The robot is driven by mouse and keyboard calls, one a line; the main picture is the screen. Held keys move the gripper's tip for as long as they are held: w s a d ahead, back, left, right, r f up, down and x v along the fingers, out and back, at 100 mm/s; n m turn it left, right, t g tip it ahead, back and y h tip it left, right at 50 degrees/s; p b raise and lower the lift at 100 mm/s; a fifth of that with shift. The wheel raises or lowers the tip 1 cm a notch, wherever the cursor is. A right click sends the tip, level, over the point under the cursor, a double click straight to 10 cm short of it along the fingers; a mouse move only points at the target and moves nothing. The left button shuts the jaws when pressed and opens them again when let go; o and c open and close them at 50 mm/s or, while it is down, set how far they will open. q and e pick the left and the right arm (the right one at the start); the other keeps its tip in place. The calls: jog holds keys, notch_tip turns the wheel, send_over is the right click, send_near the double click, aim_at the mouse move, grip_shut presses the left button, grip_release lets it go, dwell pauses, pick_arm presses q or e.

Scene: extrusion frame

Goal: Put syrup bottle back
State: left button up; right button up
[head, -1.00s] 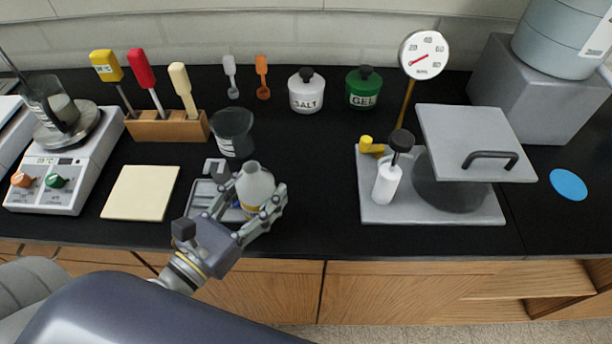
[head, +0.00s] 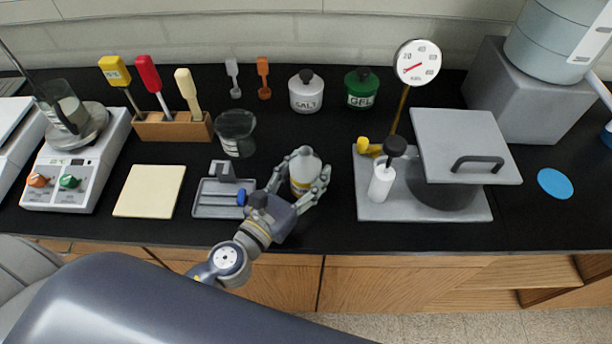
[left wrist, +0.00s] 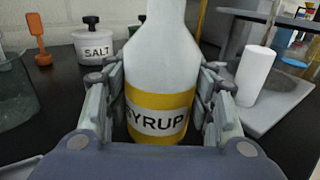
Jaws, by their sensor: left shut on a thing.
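The syrup bottle (head: 304,170) is whitish with a yellow band and a label reading SYRUP. It also shows large and upright in the left wrist view (left wrist: 158,100). My left gripper (head: 302,182) is shut on the bottle, with a finger on each side of it. The bottle is over the black bench, right of the grey tray (head: 216,210). I cannot tell whether its base touches the bench. My right gripper is not in view.
The salt jar (head: 306,94) and green gel jar (head: 363,92) stand behind the bottle. A dark beaker (head: 236,136) is at its back left. A grey press (head: 462,146) with a dial and white pump stands to the right. Bare bench lies between bottle and press.

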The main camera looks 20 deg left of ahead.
pick_arm(q)
jog(key=shift+f, duration=0.75)
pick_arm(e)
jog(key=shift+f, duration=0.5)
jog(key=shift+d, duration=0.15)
pick_arm(q)
jog(key=shift+f+b, duration=0.15)
jog(key=shift+b, duration=0.2)
jog(key=o, duration=1.1)
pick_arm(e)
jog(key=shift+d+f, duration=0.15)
pick_arm(q)
jog(key=shift+o, duration=0.2)
